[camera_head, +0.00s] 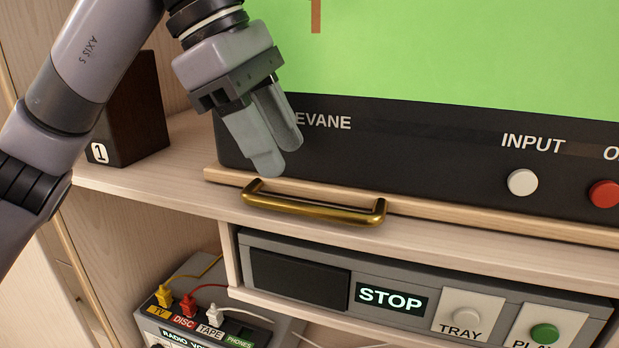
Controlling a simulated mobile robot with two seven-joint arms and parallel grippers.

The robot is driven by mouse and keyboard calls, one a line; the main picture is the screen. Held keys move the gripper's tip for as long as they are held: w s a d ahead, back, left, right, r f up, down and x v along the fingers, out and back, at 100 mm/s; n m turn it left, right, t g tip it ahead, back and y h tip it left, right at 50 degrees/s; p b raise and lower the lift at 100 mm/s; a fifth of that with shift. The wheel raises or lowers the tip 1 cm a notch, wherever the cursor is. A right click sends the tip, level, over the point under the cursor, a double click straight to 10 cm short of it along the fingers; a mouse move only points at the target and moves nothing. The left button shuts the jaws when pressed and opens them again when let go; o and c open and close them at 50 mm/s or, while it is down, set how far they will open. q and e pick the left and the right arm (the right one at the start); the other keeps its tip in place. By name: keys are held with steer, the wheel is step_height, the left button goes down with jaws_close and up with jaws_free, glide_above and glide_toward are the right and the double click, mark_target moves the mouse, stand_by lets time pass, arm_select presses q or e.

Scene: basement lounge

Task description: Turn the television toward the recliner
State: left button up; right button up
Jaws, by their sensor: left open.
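The television (420,150) fills the upper right, with a bright green screen and a black lower bezel. It stands on a thin wooden board (460,215). A brass bar handle (315,208) is on the front edge of this board, near its left end. My left gripper (277,154) comes in from the top left with its fingers pointing down. Its jaws are open and appear empty, just above the left end of the handle and in front of the bezel. Part of the bezel lettering is hidden behind the fingers. The recliner and my right gripper are not in view.
A dark wooden block (135,115) marked 1 stands left of the television on the pale cabinet (150,190). Below are a grey disc player (400,290) showing STOP and a grey switch box (215,325) with coloured plugs and cables. The bezel carries white and red buttons.

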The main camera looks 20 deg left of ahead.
mark_target(308, 204)
arm_select(q)
steer(key=x, duration=0.6)
steer(key=shift+s+d+f, duration=0.15)
steer(key=shift+f, duration=0.15)
jaws_close()
